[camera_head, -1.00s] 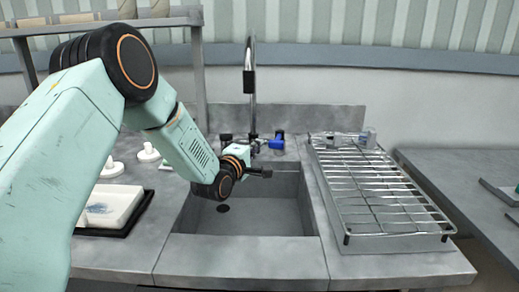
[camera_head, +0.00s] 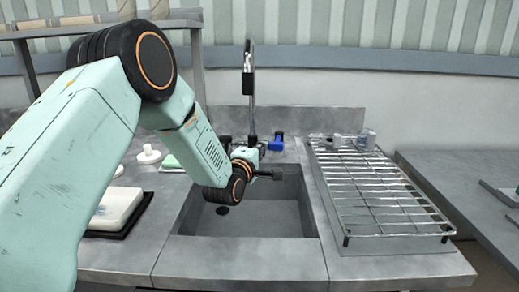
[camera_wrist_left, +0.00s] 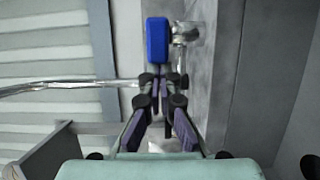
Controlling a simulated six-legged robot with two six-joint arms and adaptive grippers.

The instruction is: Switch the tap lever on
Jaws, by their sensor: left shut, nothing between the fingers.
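The tap's blue lever (camera_head: 277,142) stands at the back rim of the sink, at the right side of the tap base. The tall chrome tap (camera_head: 252,100) rises beside it. My left gripper (camera_head: 279,173) is shut and empty, over the back part of the sink, in front of and lower in the picture than the lever. In the left wrist view the blue lever (camera_wrist_left: 157,40) lies straight beyond the closed fingertips (camera_wrist_left: 160,80). I cannot tell how small the gap is. My right gripper is not in view.
The grey sink basin (camera_head: 262,222) lies below my left gripper. A wire rack (camera_head: 380,190) stands on the counter to the right. A white tray (camera_head: 117,208) and a white round piece (camera_head: 149,155) are at left. A shelf post (camera_head: 199,80) rises behind my arm.

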